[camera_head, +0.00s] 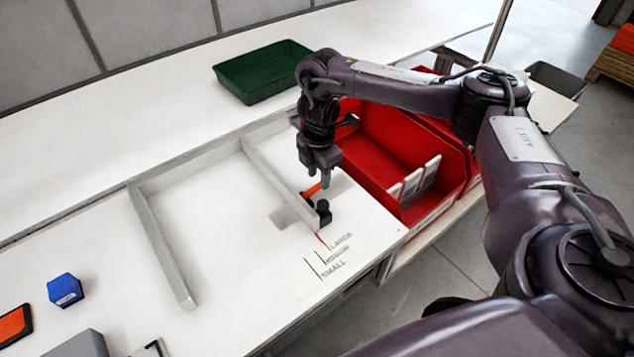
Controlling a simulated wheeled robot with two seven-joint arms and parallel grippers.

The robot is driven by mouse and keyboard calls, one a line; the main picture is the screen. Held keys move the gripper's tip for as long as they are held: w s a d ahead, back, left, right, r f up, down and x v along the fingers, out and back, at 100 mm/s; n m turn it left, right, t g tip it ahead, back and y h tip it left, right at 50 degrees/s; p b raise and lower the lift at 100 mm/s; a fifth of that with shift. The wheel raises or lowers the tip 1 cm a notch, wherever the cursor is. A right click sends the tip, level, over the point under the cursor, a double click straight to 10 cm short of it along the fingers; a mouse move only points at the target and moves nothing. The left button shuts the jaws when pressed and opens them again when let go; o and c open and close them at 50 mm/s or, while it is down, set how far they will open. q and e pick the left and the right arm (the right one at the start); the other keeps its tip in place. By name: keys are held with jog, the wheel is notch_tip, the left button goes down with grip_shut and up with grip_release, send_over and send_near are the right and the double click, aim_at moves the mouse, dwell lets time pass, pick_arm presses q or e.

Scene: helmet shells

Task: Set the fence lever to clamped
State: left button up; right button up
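A grey fence bar (275,180) runs across the white worktop, from a fixed grey rail to the scale at the front edge. At its near end is a black clamp part (323,212). The orange-red fence lever (311,190) lies beside it, partly hidden by my gripper. My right gripper (325,185) points down at the lever, close above or beside it. I cannot tell whether it touches the lever or how far its fingers are apart. Whether the lever stands at clamped is also not clear. My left gripper is not in view.
A red bin (385,145) with white cards stands right of the fence. A green tray (262,72) stands at the back. A blue block (65,290) and an orange-black item (14,325) lie at left. A printed size scale (335,258) lies before the fence end.

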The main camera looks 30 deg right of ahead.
aim_at(318, 184)
jog(key=shift+w+f+p, duration=0.2)
jog(key=shift+f+p, duration=0.1)
jog(key=shift+f, duration=1.25)
jog(key=c, duration=0.6)
grip_shut()
jog(key=shift+d+f+y, duration=0.1)
jog(key=shift+f+y, duration=0.1)
jog(key=shift+y, duration=0.2)
jog(key=shift+d+f+y, duration=0.15)
jog(key=shift+f+y, duration=0.1)
jog(key=shift+y, duration=0.45)
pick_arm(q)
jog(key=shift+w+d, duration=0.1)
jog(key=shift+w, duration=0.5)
